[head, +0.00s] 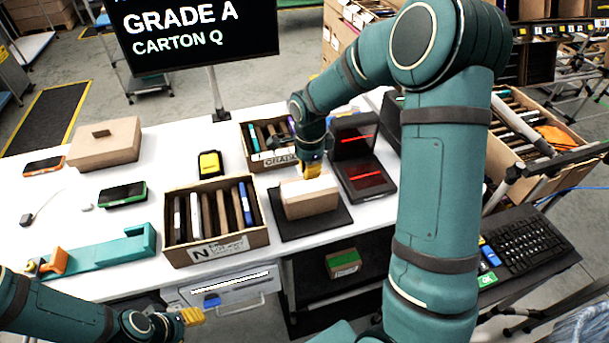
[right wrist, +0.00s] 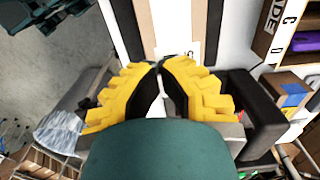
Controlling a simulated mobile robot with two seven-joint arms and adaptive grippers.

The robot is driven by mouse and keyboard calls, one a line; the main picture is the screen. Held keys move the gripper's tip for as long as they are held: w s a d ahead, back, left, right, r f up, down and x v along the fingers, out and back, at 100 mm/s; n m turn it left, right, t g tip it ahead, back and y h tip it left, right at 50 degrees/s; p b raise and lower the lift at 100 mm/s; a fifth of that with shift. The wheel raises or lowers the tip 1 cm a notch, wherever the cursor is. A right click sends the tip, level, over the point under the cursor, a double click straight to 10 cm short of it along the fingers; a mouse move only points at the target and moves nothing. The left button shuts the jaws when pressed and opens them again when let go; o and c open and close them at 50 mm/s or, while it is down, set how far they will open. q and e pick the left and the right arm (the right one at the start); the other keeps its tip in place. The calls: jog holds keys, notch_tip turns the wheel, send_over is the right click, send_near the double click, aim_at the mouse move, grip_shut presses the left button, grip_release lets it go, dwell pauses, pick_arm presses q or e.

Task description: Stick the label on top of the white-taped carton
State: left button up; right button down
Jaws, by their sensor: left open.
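The white-taped carton (head: 312,205) sits on a black pad (head: 290,228) near the table's front edge, its top pale. In the right wrist view its white tape (right wrist: 171,22) runs between tan strips. My right gripper (head: 312,170) is just above the carton. Its yellow fingertips (right wrist: 160,66) come together at a small white label (right wrist: 186,49) with dark marks, seen over the carton top. The fingers partly hide the label; whether it touches the carton I cannot tell. My left gripper (head: 195,316) is open and empty, low in front of the table.
A screen (head: 196,30) reads GRADE A, CARTON Q. An open box marked N (head: 215,250) stands left of the carton, another open box (head: 262,160) behind. A black device with red lines (head: 365,177) is at right. A teal dispenser (head: 100,256) lies front left.

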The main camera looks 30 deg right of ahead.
aim_at(309, 191)
jog(key=shift+w+d+f, duration=0.1)
jog(key=shift+w, duration=0.15)
jog(key=shift+s+f+b, duration=0.25)
jog(key=shift+f+b, duration=0.3)
jog(key=shift+f, duration=0.1)
notch_tip(309, 191, down, 2)
jog(key=shift+w+f+b, duration=0.1)
jog(key=shift+f+b, duration=0.05)
jog(key=shift+b, duration=0.5)
jog(key=shift+f+b, duration=0.8)
jog(key=shift+f, duration=0.6)
jog(key=shift+f, duration=0.25)
jog(key=c, duration=1.1)
grip_release()
jog(key=shift+o, duration=0.2)
jog(key=shift+r, duration=0.1)
